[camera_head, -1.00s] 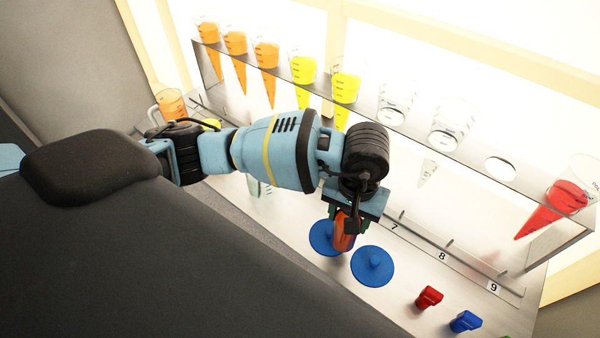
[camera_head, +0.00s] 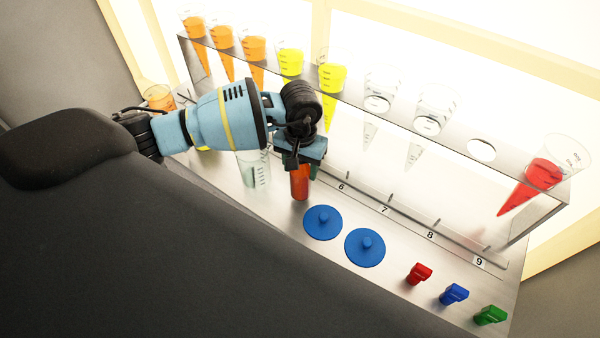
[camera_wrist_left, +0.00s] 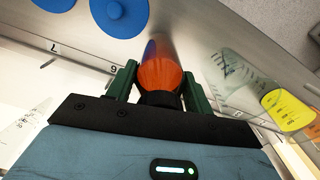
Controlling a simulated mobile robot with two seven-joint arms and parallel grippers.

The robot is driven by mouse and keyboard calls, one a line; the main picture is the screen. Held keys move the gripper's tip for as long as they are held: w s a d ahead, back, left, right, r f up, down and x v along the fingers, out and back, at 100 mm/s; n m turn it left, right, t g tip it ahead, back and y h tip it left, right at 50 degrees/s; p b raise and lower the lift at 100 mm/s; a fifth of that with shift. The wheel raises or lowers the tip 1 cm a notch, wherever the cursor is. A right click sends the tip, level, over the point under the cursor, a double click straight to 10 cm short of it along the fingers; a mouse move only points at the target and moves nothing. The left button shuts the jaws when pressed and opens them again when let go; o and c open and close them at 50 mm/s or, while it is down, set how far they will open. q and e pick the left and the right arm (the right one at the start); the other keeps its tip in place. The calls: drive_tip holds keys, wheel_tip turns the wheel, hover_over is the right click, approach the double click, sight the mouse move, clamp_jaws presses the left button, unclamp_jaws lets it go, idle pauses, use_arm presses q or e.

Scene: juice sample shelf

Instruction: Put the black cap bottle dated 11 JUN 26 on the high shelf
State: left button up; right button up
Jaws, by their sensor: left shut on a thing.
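My left gripper (camera_head: 299,158) is shut on an orange-red bottle (camera_head: 300,184), which hangs below the fingers, upright or nearly so. In the left wrist view the bottle (camera_wrist_left: 160,70) sits between the green fingers of the gripper (camera_wrist_left: 160,88), with its black cap (camera_wrist_left: 160,99) at the gripper end. No date can be read on it. I cannot tell whether its base touches the counter. A raised shelf (camera_head: 352,90) with round holes runs along the back, holding orange, yellow, clear and red cones. My right gripper is not in view.
Two blue discs with knobs (camera_head: 323,222) (camera_head: 364,248) lie right of the bottle. A clear beaker (camera_head: 254,168) stands close on its left. Red (camera_head: 418,273), blue (camera_head: 453,293) and green (camera_head: 490,315) small objects stand front right. One shelf hole (camera_head: 481,149) is empty.

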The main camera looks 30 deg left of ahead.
use_arm(q)
drive_tip(key=shift+f, duration=1.4)
drive_tip(key=shift+f, duration=0.2)
drive_tip(key=o, duration=1.1)
drive_tip(key=shift+o, duration=0.2)
wheel_tip(320, 180, up, 12)
drive_tip(key=shift+r, duration=0.2)
